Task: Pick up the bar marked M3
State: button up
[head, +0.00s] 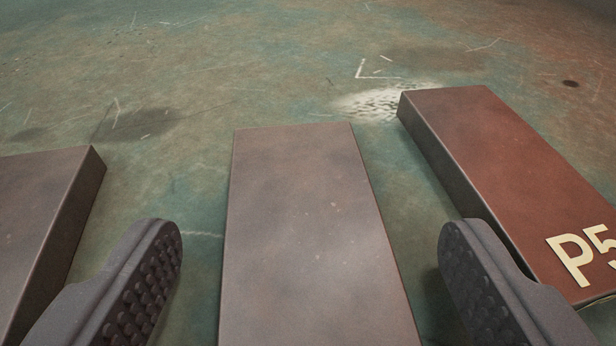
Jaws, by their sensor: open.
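No marking M3 is readable in the head view. A plain grey-brown bar (305,235) lies in the middle, its near end cut off by the bottom edge, with no marking on the part that shows. My gripper (305,265) is open, one dark studded finger to each side of this middle bar, with a gap on both sides. Nothing is held. A second grey-brown bar (40,215) lies at the left, partly out of view and partly behind the left finger, with no marking visible.
A reddish-brown bar (510,165) marked P5 lies at the right, angled, its lower edge close to the right finger. The worn green floor (230,60) beyond the bars is clear, with a white scuffed patch (385,102) near the reddish bar's far end.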

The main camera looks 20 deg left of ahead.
jog(key=shift+w+a+f, duration=0.1)
jog(key=shift+w, duration=0.15)
jog(key=c, duration=1.6)
grip_shut()
